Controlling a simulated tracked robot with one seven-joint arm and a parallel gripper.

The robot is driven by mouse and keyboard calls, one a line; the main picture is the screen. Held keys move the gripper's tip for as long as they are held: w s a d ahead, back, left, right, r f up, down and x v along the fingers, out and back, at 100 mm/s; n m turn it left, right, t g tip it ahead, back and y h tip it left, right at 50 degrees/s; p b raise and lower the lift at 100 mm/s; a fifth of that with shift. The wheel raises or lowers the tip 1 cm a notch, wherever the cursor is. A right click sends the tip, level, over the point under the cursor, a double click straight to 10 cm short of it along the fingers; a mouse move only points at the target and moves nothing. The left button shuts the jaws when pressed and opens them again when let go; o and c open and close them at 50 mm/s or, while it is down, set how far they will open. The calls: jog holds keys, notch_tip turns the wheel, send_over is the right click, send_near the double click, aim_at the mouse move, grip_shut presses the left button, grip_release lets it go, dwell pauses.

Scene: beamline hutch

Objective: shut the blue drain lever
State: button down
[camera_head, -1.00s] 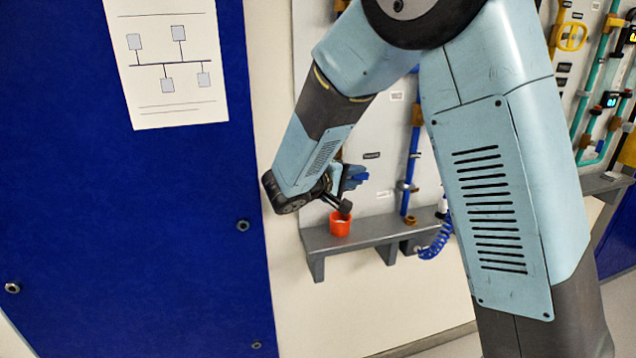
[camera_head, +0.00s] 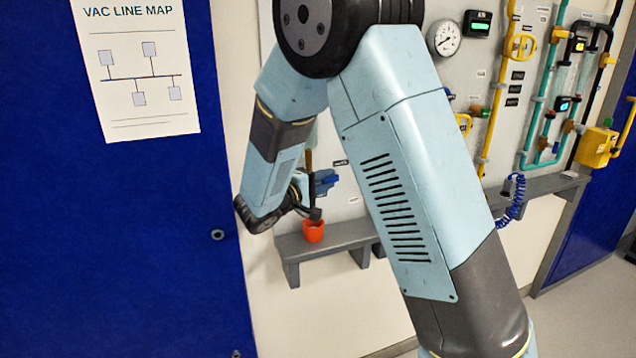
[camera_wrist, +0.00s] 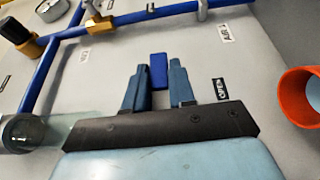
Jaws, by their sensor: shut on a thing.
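My gripper (camera_wrist: 158,82) points at the grey wall panel in the wrist view, with its two blue-grey fingers shut on a small blue handle, which I take to be the drain lever (camera_wrist: 158,70). The lever's tip stands out between the fingertips; its base and pivot are hidden. An "OPEN" label (camera_wrist: 222,88) is just to the right of the fingers. In the head view my gripper (camera_head: 326,182) is beside the panel above the shelf, and I cannot separate the lever from the fingers there.
An orange-red cup (camera_head: 313,232) stands on the grey shelf (camera_head: 345,236) below my gripper; it also shows at the right of the wrist view (camera_wrist: 298,95). Blue pipes (camera_wrist: 40,75) run along the panel left and above. A blue wall with a line map (camera_head: 135,70) is left.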

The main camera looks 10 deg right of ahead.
jog(key=c, duration=1.2)
grip_release()
jog(key=shift+s+d+f, duration=0.1)
jog(key=shift+d+f, duration=0.1)
jog(key=shift+d, duration=0.3)
jog(key=shift+o, duration=1)
jog(key=shift+a+r, duration=0.1)
jog(key=shift+a, duration=0.1)
jog(key=shift+a, duration=0.15)
jog(key=v, duration=1.3)
jog(key=shift+s+a, duration=0.15)
jog(key=shift+a, duration=0.1)
